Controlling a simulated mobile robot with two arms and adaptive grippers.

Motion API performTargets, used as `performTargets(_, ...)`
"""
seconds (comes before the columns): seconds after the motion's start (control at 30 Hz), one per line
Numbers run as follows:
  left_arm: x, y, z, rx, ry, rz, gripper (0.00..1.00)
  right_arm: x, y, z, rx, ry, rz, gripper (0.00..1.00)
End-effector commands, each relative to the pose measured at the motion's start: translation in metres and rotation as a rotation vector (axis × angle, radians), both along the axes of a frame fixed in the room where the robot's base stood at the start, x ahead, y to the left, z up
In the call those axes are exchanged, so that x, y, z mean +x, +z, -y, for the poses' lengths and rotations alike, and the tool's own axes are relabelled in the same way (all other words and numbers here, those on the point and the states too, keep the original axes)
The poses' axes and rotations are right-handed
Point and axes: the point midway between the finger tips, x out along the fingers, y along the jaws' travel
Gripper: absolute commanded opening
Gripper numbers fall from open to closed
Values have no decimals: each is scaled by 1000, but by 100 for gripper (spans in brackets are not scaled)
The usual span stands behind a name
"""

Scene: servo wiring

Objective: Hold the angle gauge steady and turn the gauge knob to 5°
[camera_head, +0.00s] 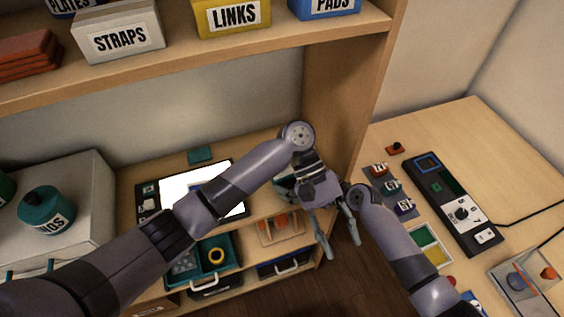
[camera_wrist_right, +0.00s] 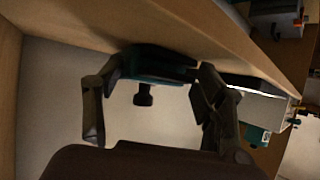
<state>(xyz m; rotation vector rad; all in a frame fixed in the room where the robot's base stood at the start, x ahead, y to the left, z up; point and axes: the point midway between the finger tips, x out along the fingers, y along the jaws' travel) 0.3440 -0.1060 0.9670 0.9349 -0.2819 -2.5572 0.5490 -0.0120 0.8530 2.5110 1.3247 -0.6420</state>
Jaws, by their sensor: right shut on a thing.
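The angle gauge appears to be the dark teal body (camera_wrist_right: 160,63) with a black knob (camera_wrist_right: 144,96) in the right wrist view. It is against a wooden surface. My right gripper (camera_wrist_right: 157,74) has a finger on each side of the teal body and is shut on it. The knob sticks out free between the fingers. In the head view the right gripper is mostly hidden behind my left arm. My left gripper (camera_head: 344,250) hangs in front of the shelf's right side, open and empty, apart from the gauge. The gauge scale and its reading cannot be seen.
The wooden side panel (camera_head: 337,95) of the shelf stands close behind both grippers. A dark control panel (camera_head: 452,198) lies on the right table.

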Motion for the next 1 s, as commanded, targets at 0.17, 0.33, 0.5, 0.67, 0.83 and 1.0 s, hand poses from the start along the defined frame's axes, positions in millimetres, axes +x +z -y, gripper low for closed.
performTargets(0.17, 75, 18, -16, -99, 250, 58, 40, 0, 1, 0, 1, 0, 1, 48)
performTargets(0.33, 126, 19, -34, -18, 320, 217, 40, 0, 1, 0, 1, 0, 1, 48)
performTargets(0.5, 160, 13, -55, 166, 303, 381, 40, 0, 1, 0, 1, 0, 1, 48)
performTargets(0.67, 199, 20, -85, 378, 314, 541, 40, 0, 1, 0, 1, 0, 1, 48)
performTargets(0.83, 228, 35, -113, 560, 342, 657, 40, 0, 1, 0, 1, 0, 1, 48)
performTargets(1.0, 239, 43, -126, 643, 361, 703, 40, 0, 1, 0, 1, 0, 1, 48)
